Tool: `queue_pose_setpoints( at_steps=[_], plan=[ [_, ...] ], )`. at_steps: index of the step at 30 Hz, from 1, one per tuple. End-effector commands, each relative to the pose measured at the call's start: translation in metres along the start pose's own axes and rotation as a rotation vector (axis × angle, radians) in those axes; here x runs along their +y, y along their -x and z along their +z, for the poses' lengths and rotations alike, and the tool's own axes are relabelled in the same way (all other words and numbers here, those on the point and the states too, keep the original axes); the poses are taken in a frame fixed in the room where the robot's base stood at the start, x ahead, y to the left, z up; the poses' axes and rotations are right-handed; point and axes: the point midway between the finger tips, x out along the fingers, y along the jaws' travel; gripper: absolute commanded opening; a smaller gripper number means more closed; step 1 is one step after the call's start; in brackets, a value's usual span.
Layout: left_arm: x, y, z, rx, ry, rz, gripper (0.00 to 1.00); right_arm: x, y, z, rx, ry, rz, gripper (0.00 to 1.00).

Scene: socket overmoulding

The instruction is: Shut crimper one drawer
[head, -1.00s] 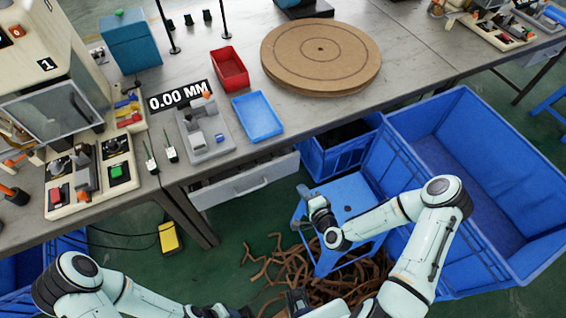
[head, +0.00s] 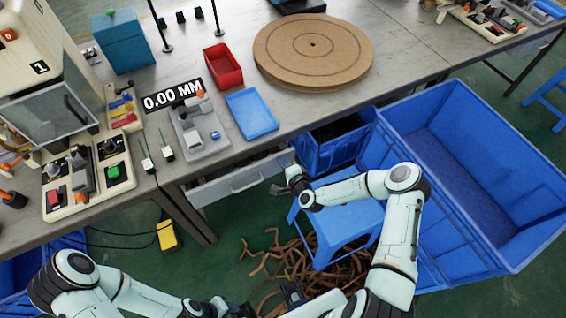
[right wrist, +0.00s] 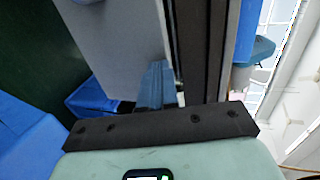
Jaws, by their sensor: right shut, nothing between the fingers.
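The grey drawer (head: 232,184) sits under the table edge below the measuring station. A dark gap shows above its front panel, so it stands partly out. In the head view my right gripper (head: 283,187) is at the right end of the drawer front, by the handle side. It is shut and empty. In the right wrist view the shut fingers (right wrist: 157,85) point along a pale grey panel (right wrist: 115,40), seemingly the drawer front; I cannot tell whether they touch.
A blue stool (head: 342,218) stands below my right forearm, over brown scrap strips (head: 272,262). A large blue bin (head: 490,165) and a smaller blue crate (head: 335,150) stand to the right. The table (head: 300,108) holds a blue tray (head: 252,114) and a round board (head: 313,50).

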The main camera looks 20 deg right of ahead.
Motion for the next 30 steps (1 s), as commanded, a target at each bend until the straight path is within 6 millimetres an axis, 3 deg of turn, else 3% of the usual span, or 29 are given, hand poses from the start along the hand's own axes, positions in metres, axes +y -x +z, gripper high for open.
queue_pose_setpoints(
  at_steps=[5, 14, 30],
  plan=[
    [-0.001, -0.003, 0.001, -0.001, 0.001, -0.001, 0.43, 0.0, -0.003, 0.0, 0.0, 0.002, -0.001, 0.0],
    [-0.013, -0.03, 0.005, -0.012, 0.005, -0.004, 0.43, -0.011, -0.044, 0.0, 0.001, 0.002, -0.001, 0.0],
    [-0.013, -0.031, 0.005, -0.012, 0.004, -0.004, 0.43, -0.018, -0.047, 0.0, 0.0, 0.002, -0.008, 0.0]
  ],
)
